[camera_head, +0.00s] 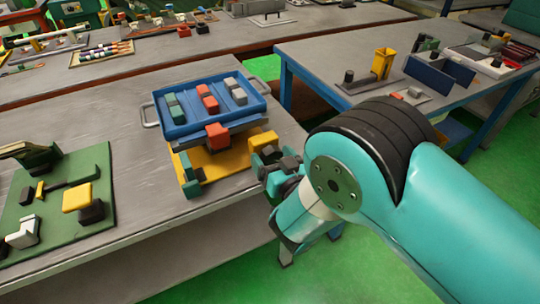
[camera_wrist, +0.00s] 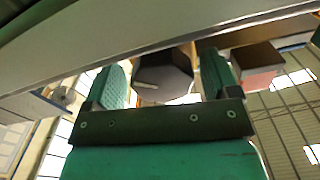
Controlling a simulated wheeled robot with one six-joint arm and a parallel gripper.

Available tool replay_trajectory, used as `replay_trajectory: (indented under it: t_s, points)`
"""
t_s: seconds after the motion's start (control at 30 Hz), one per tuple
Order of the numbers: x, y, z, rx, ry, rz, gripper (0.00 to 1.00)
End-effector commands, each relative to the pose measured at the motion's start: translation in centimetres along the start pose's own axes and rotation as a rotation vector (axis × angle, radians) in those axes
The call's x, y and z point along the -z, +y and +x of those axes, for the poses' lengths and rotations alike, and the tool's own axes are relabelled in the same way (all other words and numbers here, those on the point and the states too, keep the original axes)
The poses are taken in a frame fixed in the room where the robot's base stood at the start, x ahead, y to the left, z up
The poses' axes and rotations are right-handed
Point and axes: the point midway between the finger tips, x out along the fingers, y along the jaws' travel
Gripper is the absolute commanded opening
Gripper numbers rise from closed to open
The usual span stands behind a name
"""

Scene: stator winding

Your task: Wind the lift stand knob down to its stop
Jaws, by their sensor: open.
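The lift stand has a yellow base (camera_head: 212,168) and carries a blue tray (camera_head: 180,131) on top. My gripper (camera_head: 272,163) is at the stand's right side, close to a yellow block there. In the wrist view my gripper (camera_wrist: 163,72) is open, with one green finger on each side of a dark, many-sided knob (camera_wrist: 163,88). The knob lies between the fingers, and I cannot tell if either finger touches it. In the head view the knob is mostly hidden by or hard to tell from my dark gripper parts.
The tray holds several green, red and grey blocks. A green board (camera_head: 66,200) with fixtures lies on the bench at left. A blue-legged table (camera_head: 350,60) stands at right.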

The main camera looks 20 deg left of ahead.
Motion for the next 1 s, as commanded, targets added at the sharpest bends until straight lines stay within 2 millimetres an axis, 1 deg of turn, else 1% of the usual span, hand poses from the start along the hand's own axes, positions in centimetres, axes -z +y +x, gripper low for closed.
replay_trajectory:
  t_s: [0.03, 0.07, 0.1, 0.17, 0.2, 0.23, 0.27, 0.3, 0.47, 0.67, 1.0]
  points:
    - [0.01, -0.07, 0.02, 0.001, 0.000, 0.001, 0.81]
    - [0.01, -0.08, 0.02, 0.001, 0.000, 0.001, 0.75]
    - [0.01, -0.08, 0.02, 0.001, 0.000, 0.001, 0.65]
    - [0.02, -0.07, 0.02, 0.001, 0.000, 0.001, 0.52]
    - [0.02, -0.05, 0.01, 0.001, 0.000, 0.000, 0.42]
    - [0.03, -0.04, 0.00, 0.001, 0.000, 0.000, 0.36]
    - [0.03, -0.03, -0.01, 0.000, 0.000, 0.000, 0.32]
    - [-0.07, 0.46, -0.41, -0.003, -0.003, -0.003, 0.32]
    - [-0.02, 0.23, -0.14, -0.003, -0.001, -0.008, 0.32]
    - [-0.11, 0.18, -0.09, -0.003, -0.001, -0.074, 0.32]
    - [-0.20, 0.17, -0.10, -0.002, -0.002, -0.322, 0.32]
